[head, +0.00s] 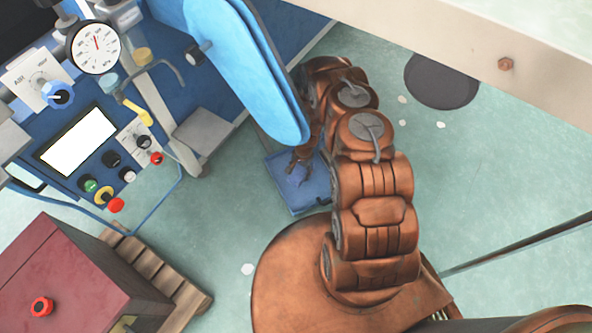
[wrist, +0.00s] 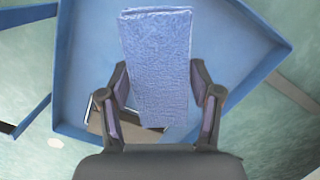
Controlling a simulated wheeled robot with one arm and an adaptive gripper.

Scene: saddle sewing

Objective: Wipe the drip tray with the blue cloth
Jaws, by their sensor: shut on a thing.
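The blue cloth (wrist: 157,60) is a folded, textured pad between the two fingers of my gripper (wrist: 160,88) in the wrist view. My gripper is shut on it. The drip tray (wrist: 88,50) is a shallow blue tray with raised walls behind the cloth. In the head view the tray (head: 312,196) lies low beside the machine, with my gripper (head: 297,167) over it. I cannot tell whether the cloth touches the tray floor. The cloth hides part of the tray.
A blue machine with a control panel (head: 80,138) and pressure gauge (head: 94,46) stands at the left. Its light-blue padded part (head: 240,60) hangs close to my arm. A dark red box (head: 70,275) stands on a wooden pallet (head: 180,290). Green floor is open around the tray.

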